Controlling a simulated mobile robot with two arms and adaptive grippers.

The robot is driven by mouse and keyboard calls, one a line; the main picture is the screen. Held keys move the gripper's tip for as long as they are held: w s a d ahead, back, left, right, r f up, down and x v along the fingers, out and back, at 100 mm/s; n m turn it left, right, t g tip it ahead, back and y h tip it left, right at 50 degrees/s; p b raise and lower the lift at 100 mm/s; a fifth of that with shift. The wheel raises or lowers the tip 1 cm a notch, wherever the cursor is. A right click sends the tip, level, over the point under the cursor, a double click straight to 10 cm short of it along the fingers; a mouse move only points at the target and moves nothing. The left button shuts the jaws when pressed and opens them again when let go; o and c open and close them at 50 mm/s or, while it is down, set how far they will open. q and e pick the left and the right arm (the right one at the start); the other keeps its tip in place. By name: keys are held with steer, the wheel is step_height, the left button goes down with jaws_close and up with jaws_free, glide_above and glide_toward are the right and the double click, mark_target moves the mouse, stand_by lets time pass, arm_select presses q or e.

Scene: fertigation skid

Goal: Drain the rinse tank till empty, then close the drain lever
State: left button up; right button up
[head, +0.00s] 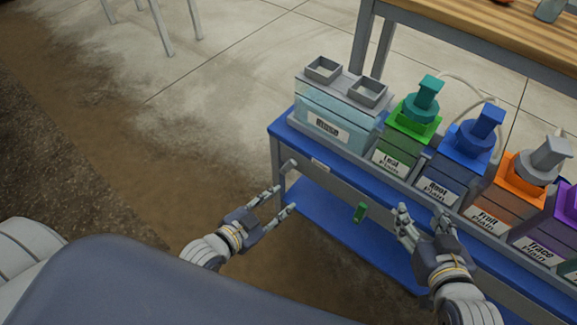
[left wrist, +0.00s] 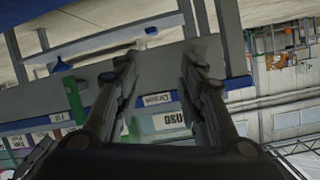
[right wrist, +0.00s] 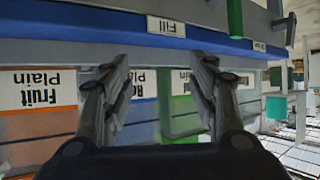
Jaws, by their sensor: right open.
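The rinse tank (head: 352,137) is a pale blue translucent box labelled Rinse at the left end of the skid; its liquid level is hard to tell. Below it, a grey lever (head: 289,165) sits at the rail's left end beside a small label, which reads Drain in the left wrist view (left wrist: 155,99). The grey lever also shows in the right wrist view (right wrist: 284,27). My left gripper (head: 284,200) is open and empty, just below and in front of that lever, apart from it. My right gripper (head: 420,216) is open and empty before the rail, right of a green lever (head: 360,212).
The green lever hangs down near a Fill label (right wrist: 166,26). Labelled green, blue, orange and purple tanks (head: 397,150) stand right of the rinse tank. A blue lower shelf (head: 345,235) lies beneath. A wooden table (head: 480,25) stands behind. Floor left of the skid is clear.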

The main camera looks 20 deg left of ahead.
mark_target(289, 166)
arm_select(q)
steer(key=w+r+t+b, duration=0.1)
steer(key=w, duration=0.2)
steer(key=w+m+t, duration=0.1)
steer(key=w, duration=0.2)
steer(key=w+r+t+h+b, duration=0.1)
steer(key=w+t, duration=0.1)
steer(key=w, duration=0.1)
steer(key=shift+w+r+b, duration=0.3)
steer(key=shift+w+r, duration=0.05)
steer(key=shift+w+d, duration=0.15)
steer(key=shift+w, duration=0.25)
arm_select(e)
steer(key=w+a+r+t+y, duration=0.1)
steer(key=r+t, duration=0.4)
steer(key=r, duration=0.4)
steer(key=w+a+r+t+y, duration=0.1)
steer(key=r+t, duration=0.4)
steer(key=r, duration=0.5)
steer(key=shift+a+r+n+y, duration=0.15)
steer(key=shift+a+n+y, duration=0.15)
steer(key=shift+a+y, duration=0.4)
arm_select(q)
steer(key=shift+c, duration=0.3)
arm_select(e)
steer(key=shift+d, duration=0.15)
arm_select(q)
jaws_close()
